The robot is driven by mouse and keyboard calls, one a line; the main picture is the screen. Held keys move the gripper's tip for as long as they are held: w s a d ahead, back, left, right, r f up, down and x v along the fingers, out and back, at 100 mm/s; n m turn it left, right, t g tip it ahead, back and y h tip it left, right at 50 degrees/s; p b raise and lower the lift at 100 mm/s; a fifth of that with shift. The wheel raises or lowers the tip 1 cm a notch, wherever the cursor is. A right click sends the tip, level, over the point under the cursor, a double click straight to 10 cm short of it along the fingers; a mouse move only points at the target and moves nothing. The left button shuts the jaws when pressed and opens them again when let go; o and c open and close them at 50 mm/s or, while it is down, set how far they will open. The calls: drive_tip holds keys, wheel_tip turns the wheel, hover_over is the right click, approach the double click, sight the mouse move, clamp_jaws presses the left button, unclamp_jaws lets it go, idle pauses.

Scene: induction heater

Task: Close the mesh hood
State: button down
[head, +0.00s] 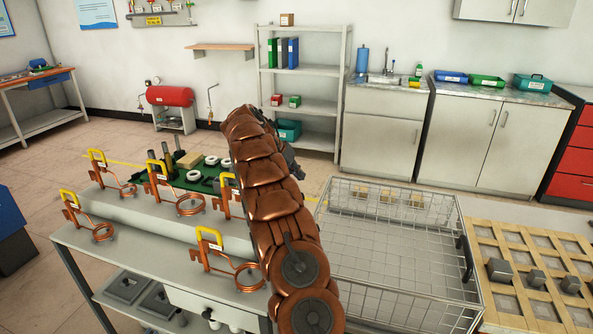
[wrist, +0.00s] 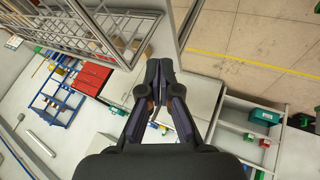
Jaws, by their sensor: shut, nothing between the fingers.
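The wire-mesh hood (head: 395,246) is a box of grey mesh right of my arm in the head view, with a dark handle (head: 466,258) on its right side. My arm covers part of its left side. I cannot tell how far it is open. In the wrist view mesh (wrist: 85,28) fills the upper left, with a grey frame bar beside it. My gripper (wrist: 159,70) is shut and empty, its fingers together, and appears apart from the mesh. In the head view it is mostly hidden behind my arm.
A bench (head: 150,238) with copper coils on yellow-handled holders (head: 158,172) stands left of my arm. A wooden grid tray (head: 520,262) with grey blocks lies right of the hood. A shelf (head: 300,105) and sink counter (head: 385,95) stand behind. Open floor (head: 75,160) lies at left.

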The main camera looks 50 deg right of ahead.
drive_tip(key=s+d+f+p, duration=0.2)
drive_tip(key=s+d+f, duration=0.2)
drive_tip(key=s+f, duration=0.1)
drive_tip(key=shift+s+d+p, duration=0.3)
drive_tip(key=shift+s+p, duration=0.05)
drive_tip(key=shift+s, duration=0.1)
idle(0.5)
